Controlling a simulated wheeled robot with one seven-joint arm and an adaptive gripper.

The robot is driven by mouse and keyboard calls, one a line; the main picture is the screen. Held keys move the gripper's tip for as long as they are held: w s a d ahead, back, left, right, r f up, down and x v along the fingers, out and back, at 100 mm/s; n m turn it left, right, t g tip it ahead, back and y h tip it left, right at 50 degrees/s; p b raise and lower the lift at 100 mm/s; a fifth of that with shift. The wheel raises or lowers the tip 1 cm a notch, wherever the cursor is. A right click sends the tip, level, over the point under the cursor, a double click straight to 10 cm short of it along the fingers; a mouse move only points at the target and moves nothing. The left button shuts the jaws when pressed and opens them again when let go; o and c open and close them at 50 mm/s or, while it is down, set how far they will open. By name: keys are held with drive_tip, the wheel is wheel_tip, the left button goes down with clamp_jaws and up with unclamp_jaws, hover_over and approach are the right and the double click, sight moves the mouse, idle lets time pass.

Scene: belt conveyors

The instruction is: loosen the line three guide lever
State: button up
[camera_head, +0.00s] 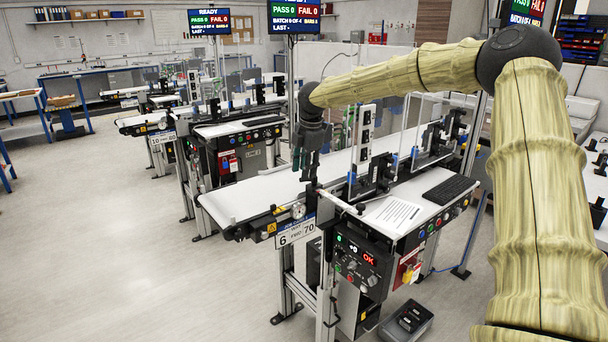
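The nearest belt conveyor (242,199) has a white belt and stands in the middle; I cannot read a line number on it. At its near side a rod ends in a black knob (360,208), which looks like a lever handle. I cannot tell for certain that it is the guide lever. My gripper (304,168) points down above the belt, up and to the left of the knob and apart from it. Its dark fingers are small and seen partly edge-on, so their opening is unclear. I see nothing held in it.
A dial gauge (298,210) and a number plate (296,231) are at the belt's near edge. A keyboard (449,189) and a paper sheet (393,212) lie to the right. Other conveyors stand behind. The floor at left is clear.

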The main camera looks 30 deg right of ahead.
drive_tip(key=shift+w+d+f, duration=0.1)
drive_tip(key=shift+w+f, duration=0.1)
drive_tip(key=shift+f, duration=1.4)
clamp_jaws()
